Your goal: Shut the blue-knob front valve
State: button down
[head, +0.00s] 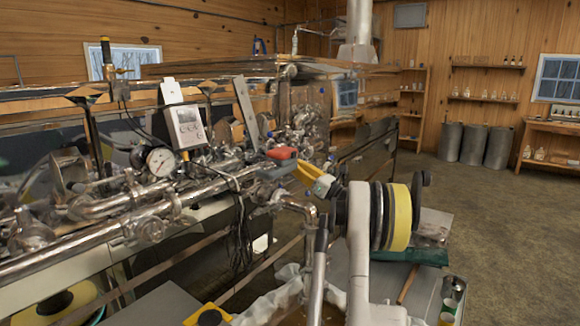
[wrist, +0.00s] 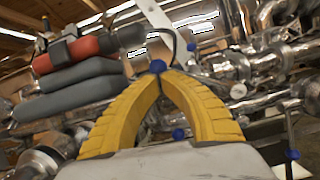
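My gripper (wrist: 163,76) has two curved yellow fingers whose tips come together, with no clear gap between them. A small blue knob (wrist: 158,66) shows right at the fingertips; I cannot tell whether it is between them or just behind them. More blue knobs show lower down, one seen between the fingers (wrist: 178,134) and one at the right on a thin stem (wrist: 293,154). I cannot tell which is the front valve's. In the head view my gripper (head: 299,170) is at the pipework's near end, beside a red and grey part (head: 283,154); the fingertips are hard to make out.
The red and grey part (wrist: 78,62) is close on the left in the wrist view. Steel pipes (head: 150,203), a dial gauge (head: 160,160) and a grey meter (head: 187,125) crowd the left. A low table with a can (head: 453,290) stands at lower right. Floor (head: 480,215) is open beyond.

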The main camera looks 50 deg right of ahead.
jog(key=shift+s+d+r+m+p, duration=0.2)
jog(key=shift+d+r+m+p, duration=0.35)
jog(key=shift+r, duration=0.2)
jog(key=shift+s+d+r+m+p, duration=0.2)
jog(key=shift+d+r+m+p, duration=0.25)
jog(key=shift+r+m+p, duration=0.25)
jog(key=shift+r, duration=0.1)
